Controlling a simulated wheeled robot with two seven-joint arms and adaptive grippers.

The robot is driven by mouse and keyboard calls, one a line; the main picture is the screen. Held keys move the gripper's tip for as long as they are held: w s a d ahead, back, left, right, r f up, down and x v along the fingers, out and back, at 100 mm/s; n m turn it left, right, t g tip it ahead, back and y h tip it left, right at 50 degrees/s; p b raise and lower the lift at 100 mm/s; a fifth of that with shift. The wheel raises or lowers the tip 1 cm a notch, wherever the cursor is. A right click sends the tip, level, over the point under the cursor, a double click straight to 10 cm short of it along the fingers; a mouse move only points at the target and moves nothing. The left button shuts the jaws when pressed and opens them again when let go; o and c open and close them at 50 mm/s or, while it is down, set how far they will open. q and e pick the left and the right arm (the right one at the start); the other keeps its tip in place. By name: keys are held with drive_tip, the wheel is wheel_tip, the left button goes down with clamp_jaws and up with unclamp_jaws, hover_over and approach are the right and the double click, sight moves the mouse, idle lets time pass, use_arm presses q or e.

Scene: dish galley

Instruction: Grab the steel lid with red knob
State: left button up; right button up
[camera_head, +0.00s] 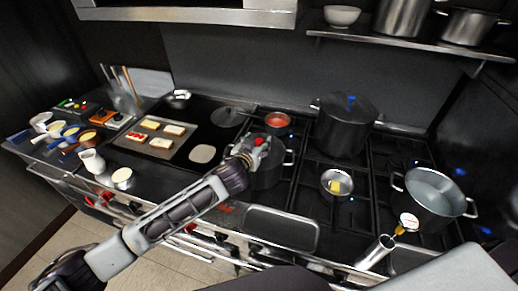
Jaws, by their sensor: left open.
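The red knob (260,141) of the lid shows at the tips of my left gripper (254,148). The lid's disc is mostly hidden behind the gripper, over a dark pot (268,176) with side handles on the stove. My left arm reaches in from the lower left. The left gripper is open around or right beside the knob; I cannot tell whether it touches. My right gripper is not in view.
A tall black pot with a blue knob (346,120) stands behind right. A red-filled pan (277,121) is just behind. A small pan (337,185) and a large steel pot (433,193) stand right. A toast tray (155,144) lies left.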

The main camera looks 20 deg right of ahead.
use_arm(q)
drive_tip(key=shift+x, duration=1.15)
drive_tip(key=shift+c, duration=0.5)
clamp_jaws()
